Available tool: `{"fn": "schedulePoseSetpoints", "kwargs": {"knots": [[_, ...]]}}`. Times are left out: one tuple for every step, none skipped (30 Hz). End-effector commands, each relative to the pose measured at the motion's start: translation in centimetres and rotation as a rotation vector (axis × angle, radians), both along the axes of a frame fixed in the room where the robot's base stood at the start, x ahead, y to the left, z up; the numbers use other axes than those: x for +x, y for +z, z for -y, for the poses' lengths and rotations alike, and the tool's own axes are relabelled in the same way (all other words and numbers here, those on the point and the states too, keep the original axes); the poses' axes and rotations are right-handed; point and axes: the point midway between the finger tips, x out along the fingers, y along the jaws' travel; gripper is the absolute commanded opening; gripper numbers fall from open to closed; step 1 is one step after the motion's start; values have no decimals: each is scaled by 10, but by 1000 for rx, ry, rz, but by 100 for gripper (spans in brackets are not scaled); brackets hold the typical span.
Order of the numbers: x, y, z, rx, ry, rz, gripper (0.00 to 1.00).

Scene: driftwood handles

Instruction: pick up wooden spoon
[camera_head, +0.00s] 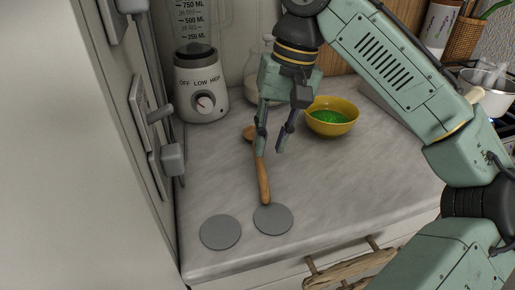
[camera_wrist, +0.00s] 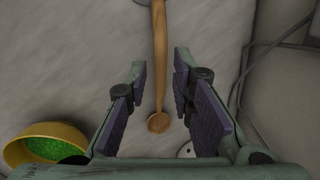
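The wooden spoon (camera_head: 262,178) lies on the grey marbled counter, its bowl end toward the back and its handle end at a grey disc near the front. My gripper (camera_head: 270,151) is above it, fingers pointing down and apart. In the wrist view the spoon (camera_wrist: 160,60) runs between the two open fingers of my gripper (camera_wrist: 158,75), with its round end (camera_wrist: 158,122) low in the picture. Nothing is between the fingertips at their height that I can see held; the exact gap above the spoon is hard to tell.
A yellow bowl with green contents (camera_head: 331,118) stands right of my gripper. A blender (camera_head: 201,85) and a glass bottle (camera_head: 252,80) stand behind. Two grey discs (camera_head: 220,232) lie at the front. A wall with fittings (camera_head: 150,125) borders the left. The counter's right middle is clear.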

Motion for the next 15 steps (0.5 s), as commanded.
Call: {"fn": "schedulePoseSetpoints", "kwargs": {"knots": [[-1,-9,-2,1,2,-2,22],[-1,-14,-2,-1,0,-2,22],[-1,-19,-3,0,-1,-1,22],[-1,-22,-4,0,-1,-1,22],[-1,-25,-4,-1,0,-1,22],[-1,-28,-5,-1,0,0,22],[-1,-30,-6,0,0,0,22],[-1,-31,-6,0,0,1,22],[-2,-34,-6,-1,0,1,22],[-3,-36,-7,-1,0,0,22],[-4,-39,-7,-2,0,0,22],[-5,-44,-7,-1,-1,-1,22],[-7,-49,-8,-1,0,-1,22],[-8,-53,-9,-1,0,-1,22],[-9,-60,-10,-1,0,-2,22]]}}
